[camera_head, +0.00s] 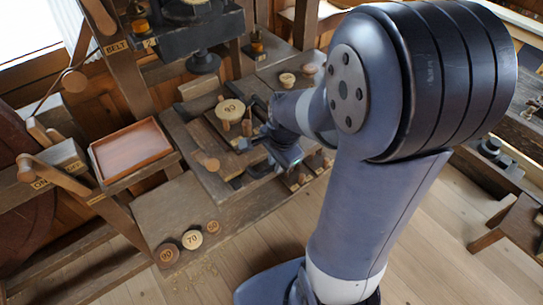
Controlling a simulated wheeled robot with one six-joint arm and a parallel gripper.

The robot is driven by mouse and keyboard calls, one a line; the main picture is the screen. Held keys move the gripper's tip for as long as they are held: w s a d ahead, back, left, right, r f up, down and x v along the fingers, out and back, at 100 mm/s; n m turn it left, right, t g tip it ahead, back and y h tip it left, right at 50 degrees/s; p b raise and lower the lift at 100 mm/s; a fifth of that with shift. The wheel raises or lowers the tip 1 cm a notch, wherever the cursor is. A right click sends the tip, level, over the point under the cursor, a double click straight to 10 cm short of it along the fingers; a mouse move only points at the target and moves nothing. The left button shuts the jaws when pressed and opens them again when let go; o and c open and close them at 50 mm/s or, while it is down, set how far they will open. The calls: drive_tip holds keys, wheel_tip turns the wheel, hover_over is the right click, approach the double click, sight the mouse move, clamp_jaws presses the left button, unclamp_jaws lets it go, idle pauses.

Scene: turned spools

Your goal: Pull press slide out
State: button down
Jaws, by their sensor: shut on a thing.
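The press slide (203,131) is a dark wooden board on the bench below the black press head (203,62). A pale round piece marked 90 (230,110) sits on it, with short wooden pegs (225,126) beside it. A wooden knob (207,160) shows at its near left.
A shallow reddish tray (133,152) stands at left. Round pieces marked 90 (167,254), 70 (192,239) and 50 (213,226) lie along the bench's front edge. Small turned pieces (287,80) stand behind. The bench front-left is bare; open plank floor (243,235) lies below.

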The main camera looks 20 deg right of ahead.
drive_tip(key=s+d, duration=0.2)
drive_tip(key=s, duration=0.5)
drive_tip(key=shift+s+d, duration=0.2)
drive_tip(key=shift+s, duration=0.05)
drive_tip(key=c, duration=1.4)
unclamp_jaws()
wheel_tip(320, 180, up, 11)
drive_tip(key=s+p, duration=0.1)
drive_tip(key=shift+s+d+f, duration=0.15)
drive_tip(key=shift+s+d, duration=0.15)
drive_tip(key=shift+s, duration=0.1)
drive_tip(key=shift+f, duration=0.15)
wheel_tip(320, 180, down, 10)
drive_tip(key=w, duration=0.2)
drive_tip(key=shift+w+a+f+b, duration=0.2)
drive_tip(key=shift+w+a+b, duration=0.1)
drive_tip(key=shift+a+b, duration=0.15)
